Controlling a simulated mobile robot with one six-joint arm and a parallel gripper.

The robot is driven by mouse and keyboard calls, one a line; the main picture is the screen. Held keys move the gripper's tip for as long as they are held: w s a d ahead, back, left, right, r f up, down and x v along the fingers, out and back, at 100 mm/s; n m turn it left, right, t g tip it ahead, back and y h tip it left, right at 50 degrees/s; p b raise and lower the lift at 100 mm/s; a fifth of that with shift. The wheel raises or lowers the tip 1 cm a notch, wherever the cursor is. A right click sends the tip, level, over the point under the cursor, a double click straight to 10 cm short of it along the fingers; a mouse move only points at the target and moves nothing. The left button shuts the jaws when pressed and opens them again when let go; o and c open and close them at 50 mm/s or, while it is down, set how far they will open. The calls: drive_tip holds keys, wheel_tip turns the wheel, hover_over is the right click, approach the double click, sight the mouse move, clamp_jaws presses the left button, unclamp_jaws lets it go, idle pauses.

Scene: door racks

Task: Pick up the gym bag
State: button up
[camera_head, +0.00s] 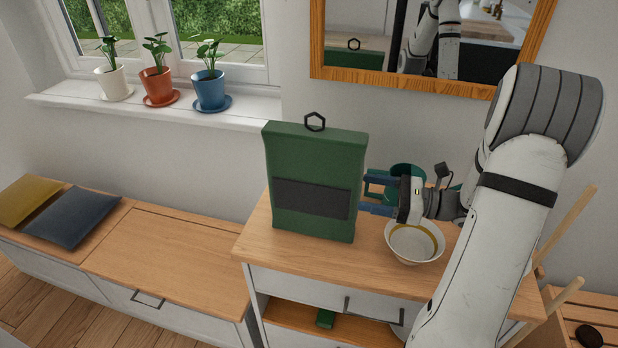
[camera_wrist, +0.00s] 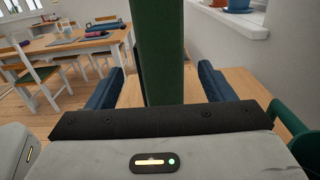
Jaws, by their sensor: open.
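The gym bag (camera_head: 318,165) is a tall green block-like bag with a dark panel on its front and a dark hexagonal loop on top. It stands upright on the wooden cabinet top. My gripper (camera_head: 377,193) is at the bag's right side, with its blue fingers pointing left toward it. In the wrist view the narrow side of the bag (camera_wrist: 160,50) rises between the two open fingers of my gripper (camera_wrist: 165,88), with a gap on each side. Whether the fingertips reach past the bag's near edge is hard to tell.
A white bowl (camera_head: 414,243) stands just below my gripper. A green container (camera_head: 407,178) stands behind it. The cabinet top (camera_head: 262,240) is bare left of the bag. A mirror (camera_head: 420,84) hangs behind, and potted plants (camera_head: 209,90) line the windowsill. A lower bench (camera_head: 165,255) extends left.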

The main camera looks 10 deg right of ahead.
sight(338, 184)
drive_tip(key=p+x, duration=0.1)
drive_tip(key=x, duration=0.7)
drive_tip(key=shift+w+r+p, duration=0.15)
drive_tip(key=shift+w+p, duration=0.05)
drive_tip(key=shift+p, duration=0.15)
drive_tip(key=c, duration=1.3)
